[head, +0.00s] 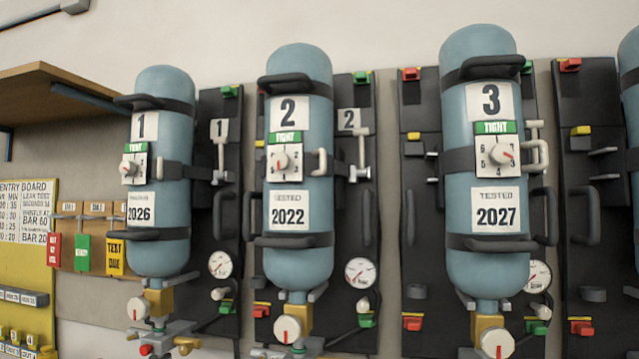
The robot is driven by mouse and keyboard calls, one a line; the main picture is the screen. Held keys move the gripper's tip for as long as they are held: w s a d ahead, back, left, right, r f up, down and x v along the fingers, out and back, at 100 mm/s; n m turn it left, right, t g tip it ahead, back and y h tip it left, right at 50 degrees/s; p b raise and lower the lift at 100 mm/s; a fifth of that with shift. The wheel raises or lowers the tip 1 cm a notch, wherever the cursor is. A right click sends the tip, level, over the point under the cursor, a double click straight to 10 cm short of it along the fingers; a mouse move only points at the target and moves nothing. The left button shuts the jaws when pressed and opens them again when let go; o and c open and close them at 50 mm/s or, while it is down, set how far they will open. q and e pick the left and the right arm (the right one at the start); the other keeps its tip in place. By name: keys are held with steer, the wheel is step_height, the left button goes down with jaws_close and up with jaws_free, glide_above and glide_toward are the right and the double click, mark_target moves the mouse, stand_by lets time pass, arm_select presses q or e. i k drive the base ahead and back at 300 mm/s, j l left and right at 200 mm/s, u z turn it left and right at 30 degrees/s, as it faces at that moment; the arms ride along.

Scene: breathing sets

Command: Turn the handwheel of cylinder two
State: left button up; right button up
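Cylinder two (298,217) is a blue-grey cylinder held upright, valve end down, against a dark back panel. It carries a "2" label, a green "TIGHT" tag and a "TESTED 2022" label. Below its brass valve block (299,312) is a round white handwheel (288,329) with a red mark, near the bottom edge of the head view. A smaller white knob with a red pointer (283,161) sits on a numbered plate higher on the cylinder. Neither of my grippers is in view.
Cylinder one (162,217) hangs to the left and cylinder three (485,217) to the right, each with a similar handwheel. A pressure gauge (360,272) is right of cylinder two. A wooden shelf (60,85) juts out at left above a yellow entry board (27,215).

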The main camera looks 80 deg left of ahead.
mark_target(288, 329)
steer(key=u, duration=2.8)
